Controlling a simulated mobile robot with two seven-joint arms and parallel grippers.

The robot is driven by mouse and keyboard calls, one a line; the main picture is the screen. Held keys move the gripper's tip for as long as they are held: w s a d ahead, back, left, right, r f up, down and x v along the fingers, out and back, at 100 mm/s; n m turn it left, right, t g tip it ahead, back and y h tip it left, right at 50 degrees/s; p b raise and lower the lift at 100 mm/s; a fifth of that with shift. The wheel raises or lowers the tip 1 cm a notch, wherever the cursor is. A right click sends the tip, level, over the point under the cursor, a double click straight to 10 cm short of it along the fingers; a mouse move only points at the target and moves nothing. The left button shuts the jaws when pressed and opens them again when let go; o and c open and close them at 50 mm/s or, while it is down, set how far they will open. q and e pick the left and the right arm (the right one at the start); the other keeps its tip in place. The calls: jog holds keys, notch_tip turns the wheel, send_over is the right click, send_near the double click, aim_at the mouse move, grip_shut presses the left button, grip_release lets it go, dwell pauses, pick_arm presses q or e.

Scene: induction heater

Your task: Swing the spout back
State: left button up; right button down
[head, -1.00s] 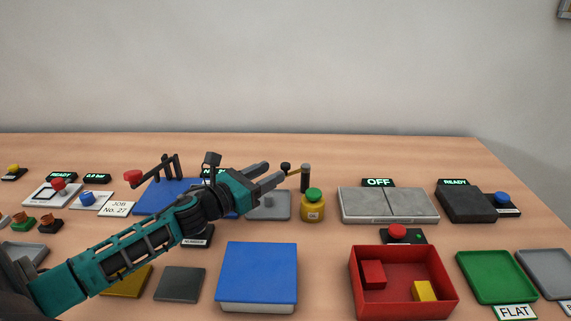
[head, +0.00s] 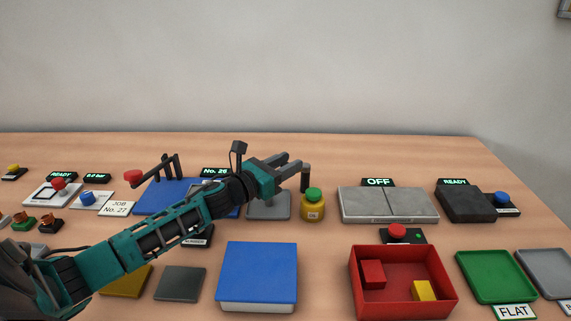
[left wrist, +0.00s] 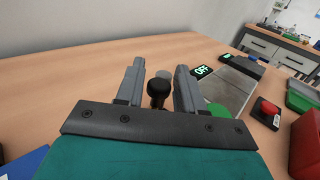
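The spout's dark upright post (head: 305,180) stands behind a yellow jar with a green lid (head: 312,207). The spout's arm is hidden behind my left gripper in the head view. My left gripper (head: 290,162) is at the spout, just left of the post. In the left wrist view the spout's black knob (left wrist: 158,90) sits between the two grey fingers of the left gripper (left wrist: 159,66). The fingers are apart, with a small gap on each side of the knob. My right gripper is in neither view.
A grey tray (head: 268,211) lies below the left gripper. A blue-topped box (head: 257,272) and a red bin (head: 403,309) stand nearer the front. Table behind the post is clear.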

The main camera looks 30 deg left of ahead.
pick_arm(q)
grip_shut()
dwell(0.4)
